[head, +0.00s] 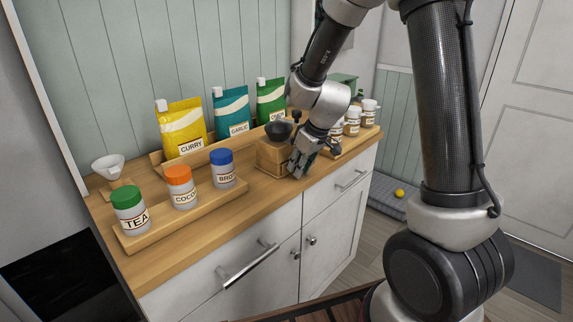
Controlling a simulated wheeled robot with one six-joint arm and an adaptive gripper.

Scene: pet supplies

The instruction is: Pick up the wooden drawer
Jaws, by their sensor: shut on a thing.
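A coffee grinder with a wooden box body (269,155) and a dark bowl on top stands on the wooden countertop, near its front edge. My gripper (297,172) is low at the right side of the grinder, fingers pointing down close to the countertop. It is shut on the wooden drawer at the grinder's box. The drawer is mostly hidden behind my fingers, and I cannot tell how far it is out of the box.
A wooden tray (150,240) with jars labelled TEA, COCO and BRO stands left. Curry (181,127), garlic (232,112) and green (270,97) pouches stand behind. Small white jars (353,122) stand close on the right. Bare countertop (262,196) lies in front.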

